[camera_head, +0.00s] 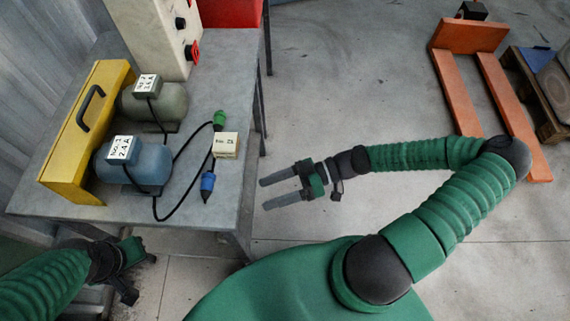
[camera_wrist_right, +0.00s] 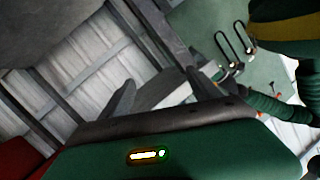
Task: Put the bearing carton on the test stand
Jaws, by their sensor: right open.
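A small cream carton (camera_head: 226,146) with a dark-printed label sits near the right edge of a grey table (camera_head: 220,190); it looks like the bearing carton. A beige control cabinet (camera_head: 150,35) with a red knob stands at the table's back; no label shows whether it is the test stand. My right gripper (camera_head: 264,193) is open and empty, right of the table edge and apart from the carton. Its two fingers also show in the right wrist view (camera_wrist_right: 160,92), with no carton between them. My left gripper (camera_head: 132,255) is low at the left; its fingers are unclear.
A yellow panel (camera_head: 85,135) with a black handle stands on the table. Beside it are a blue motor (camera_head: 145,168) and a grey-green motor (camera_head: 160,107), with cables to a blue plug (camera_head: 208,183) and green plug (camera_head: 219,118). An orange pallet truck (camera_head: 490,85) stands far right.

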